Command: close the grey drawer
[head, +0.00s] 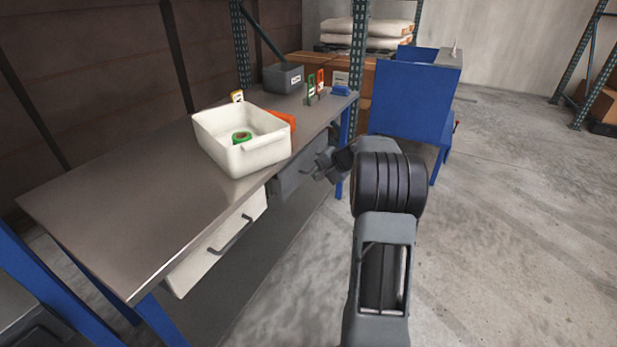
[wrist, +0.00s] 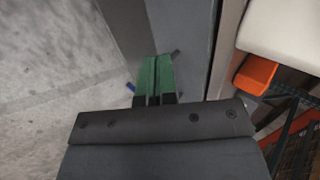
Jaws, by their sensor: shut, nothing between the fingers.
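The grey drawer (head: 288,182) is under the bench top, beyond the white drawer, with a dark bar handle on its front. How far it stands out is hard to tell. My gripper (head: 323,172) is at the drawer's right part, close to its front. In the wrist view my gripper's green fingertips (wrist: 157,76) are together with nothing between them, in front of a grey surface (wrist: 190,30) that looks like the drawer. I cannot tell whether they touch it. My wrist hides part of the drawer's far end.
A white bin (head: 222,152) holding a green roll (head: 241,137) stands on the metal bench (head: 130,200). An orange item (head: 284,118) is behind it. The white drawer (head: 225,238) is nearer. A blue cart (head: 412,100) stands beyond my arm. Floor to the right is clear.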

